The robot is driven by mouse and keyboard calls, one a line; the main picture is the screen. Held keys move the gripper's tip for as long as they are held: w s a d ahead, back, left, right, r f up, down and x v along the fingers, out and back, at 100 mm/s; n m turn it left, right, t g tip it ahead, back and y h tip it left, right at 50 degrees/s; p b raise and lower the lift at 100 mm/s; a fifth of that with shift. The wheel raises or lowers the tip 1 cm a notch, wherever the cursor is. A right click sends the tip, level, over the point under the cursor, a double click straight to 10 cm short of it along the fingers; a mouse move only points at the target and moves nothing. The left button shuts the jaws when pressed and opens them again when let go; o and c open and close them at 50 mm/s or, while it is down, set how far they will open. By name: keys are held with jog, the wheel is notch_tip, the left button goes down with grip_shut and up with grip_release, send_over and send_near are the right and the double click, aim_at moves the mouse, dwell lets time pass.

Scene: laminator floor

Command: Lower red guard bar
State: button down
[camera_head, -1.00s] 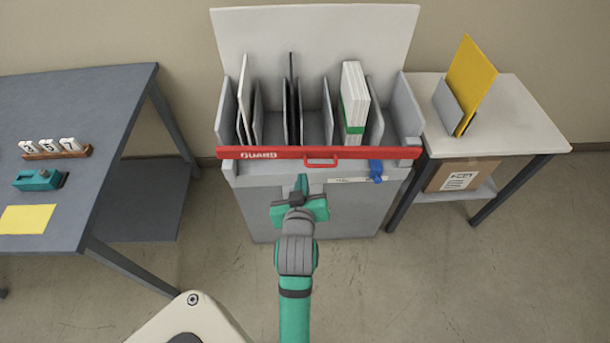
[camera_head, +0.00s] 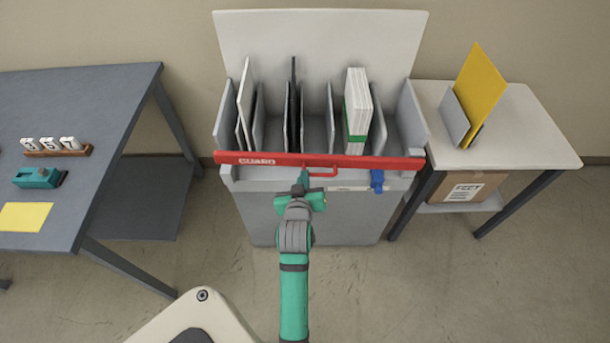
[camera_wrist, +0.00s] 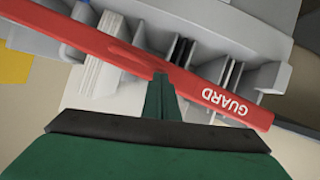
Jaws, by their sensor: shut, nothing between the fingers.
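The red guard bar (camera_head: 270,159), marked GUARD, runs across the front top of a grey bin (camera_head: 345,217). A small red handle (camera_head: 322,174) sticks out from its front, near the middle. My gripper (camera_head: 304,179) is shut and empty, just in front of the bar and close to the handle's left side. In the wrist view the shut fingertips (camera_wrist: 160,77) overlap the edge of the bar (camera_wrist: 195,88). I cannot tell whether they touch it.
A blue part (camera_head: 377,182) sits on the bin front at right. White boards with a green band (camera_head: 358,110) and thin panels stand in the bin. A dark table (camera_head: 95,120) is at left, a side table (camera_head: 525,130) with a yellow sheet (camera_head: 478,85) at right.

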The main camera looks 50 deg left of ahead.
jog(key=shift+s+f+n+t, duration=0.15)
jog(key=shift+f+n+t, duration=0.15)
jog(key=shift+f, duration=1.65)
jog(key=shift+f, duration=0.1)
jog(key=s+d+r, duration=0.6)
jog(key=s+r, duration=0.2)
jog(key=shift+s+r, duration=0.25)
jog(key=shift+s, duration=0.15)
